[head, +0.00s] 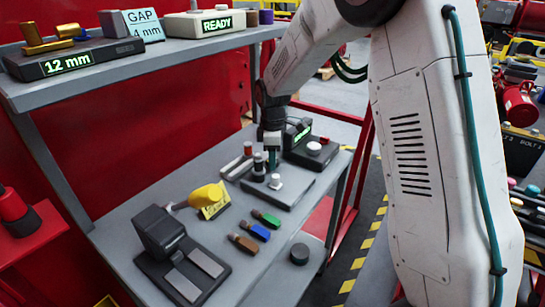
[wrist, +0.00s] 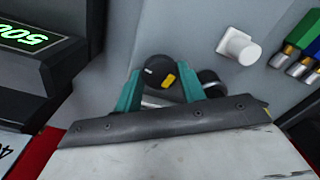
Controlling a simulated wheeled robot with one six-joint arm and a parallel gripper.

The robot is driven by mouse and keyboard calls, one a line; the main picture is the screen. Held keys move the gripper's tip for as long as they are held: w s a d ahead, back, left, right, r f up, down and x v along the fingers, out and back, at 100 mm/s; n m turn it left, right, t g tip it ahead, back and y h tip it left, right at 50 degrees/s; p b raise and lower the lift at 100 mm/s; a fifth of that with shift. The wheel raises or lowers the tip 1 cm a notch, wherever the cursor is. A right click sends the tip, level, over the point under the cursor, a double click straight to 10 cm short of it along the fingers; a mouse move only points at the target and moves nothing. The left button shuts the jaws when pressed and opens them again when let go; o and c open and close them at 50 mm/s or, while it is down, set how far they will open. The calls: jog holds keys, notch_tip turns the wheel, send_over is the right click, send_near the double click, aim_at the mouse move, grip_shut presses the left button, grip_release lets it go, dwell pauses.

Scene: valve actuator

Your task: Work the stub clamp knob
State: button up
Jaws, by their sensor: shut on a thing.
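A black round knob with a yellow mark (wrist: 158,74) sits between the two teal fingers of my gripper (wrist: 160,85) in the wrist view. The gripper is shut on this knob, with one finger on each side. In the head view my gripper (head: 272,162) points down over a grey plate (head: 296,193) on the lower bench. The knob is mostly hidden there by the fingers. A dark cylinder (wrist: 211,82) lies just right of the right finger, partly covered by it. A white knob (wrist: 239,46) stands apart to the right, and also shows in the head view (head: 276,181).
A black unit with a lit display (head: 301,131) stands behind the plate. Blue (head: 254,231), green and brown pieces, a yellow tagged object (head: 205,195) and a black device (head: 158,230) lie nearer on the bench. A shelf (head: 120,72) hangs above at left.

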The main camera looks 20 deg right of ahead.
jog(key=m, duration=0.4)
jog(key=shift+m, duration=0.3)
jog(key=m, duration=0.3)
jog(key=shift+m, duration=0.4)
jog(key=m, duration=1)
jog(key=shift+m, duration=0.4)
jog(key=m, duration=0.4)
jog(key=shift+a, duration=0.1)
jog(key=m, duration=0.4)
jog(key=shift+m, duration=2.1)
